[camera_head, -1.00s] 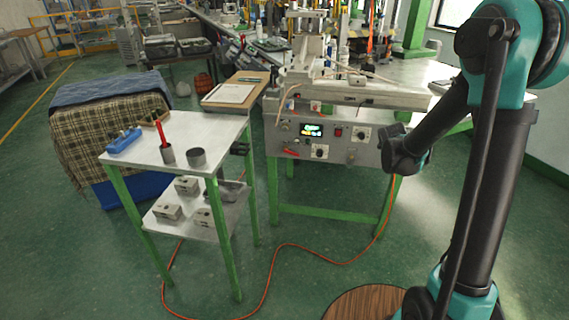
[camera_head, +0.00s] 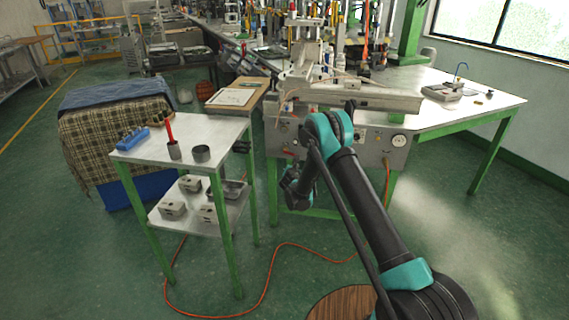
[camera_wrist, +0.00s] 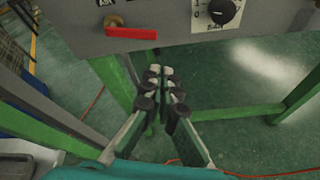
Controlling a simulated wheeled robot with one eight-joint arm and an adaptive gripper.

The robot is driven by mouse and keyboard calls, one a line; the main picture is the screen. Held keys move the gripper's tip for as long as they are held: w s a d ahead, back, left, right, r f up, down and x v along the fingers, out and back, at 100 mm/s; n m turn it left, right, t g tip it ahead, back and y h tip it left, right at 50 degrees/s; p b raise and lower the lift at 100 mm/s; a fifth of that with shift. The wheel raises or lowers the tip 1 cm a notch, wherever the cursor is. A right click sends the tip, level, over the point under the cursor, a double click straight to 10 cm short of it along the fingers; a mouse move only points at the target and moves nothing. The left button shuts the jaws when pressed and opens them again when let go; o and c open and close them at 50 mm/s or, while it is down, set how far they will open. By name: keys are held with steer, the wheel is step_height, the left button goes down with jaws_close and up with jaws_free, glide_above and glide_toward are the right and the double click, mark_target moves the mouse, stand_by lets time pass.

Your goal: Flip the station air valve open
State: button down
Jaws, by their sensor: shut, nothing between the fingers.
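The station air valve is a red lever handle (camera_wrist: 131,33) with a brass fitting (camera_wrist: 114,20), on the grey front panel (camera_wrist: 160,15). In the wrist view the handle runs roughly level, pointing right from the fitting. A little of its red also shows in the head view (camera_head: 288,154), beside my arm. My gripper (camera_wrist: 162,88) is shut and empty. In the wrist view its fingertips appear below and slightly right of the handle, apart from it. In the head view my arm hides much of the panel and the fingertips cannot be made out.
A black knob (camera_wrist: 222,11) on a white plate sits right of the valve. Green station legs (camera_wrist: 118,78) stand below the panel. A tool cart (camera_head: 150,154) stands left of the station. An orange hose (camera_head: 265,290) crosses the floor.

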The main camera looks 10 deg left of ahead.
steer(key=w+a+f+n, duration=0.2)
steer(key=w+a+f, duration=0.3)
steer(key=w, duration=0.4)
steer(key=shift+s+d+r, duration=0.15)
steer(key=shift+d+r, duration=0.35)
steer(key=shift+r, duration=0.35)
steer(key=shift+s+d+r, duration=0.1)
steer(key=shift+d+r, duration=0.4)
steer(key=shift+r, duration=0.35)
steer(key=shift+s+a, duration=0.1)
steer(key=shift+s, duration=0.05)
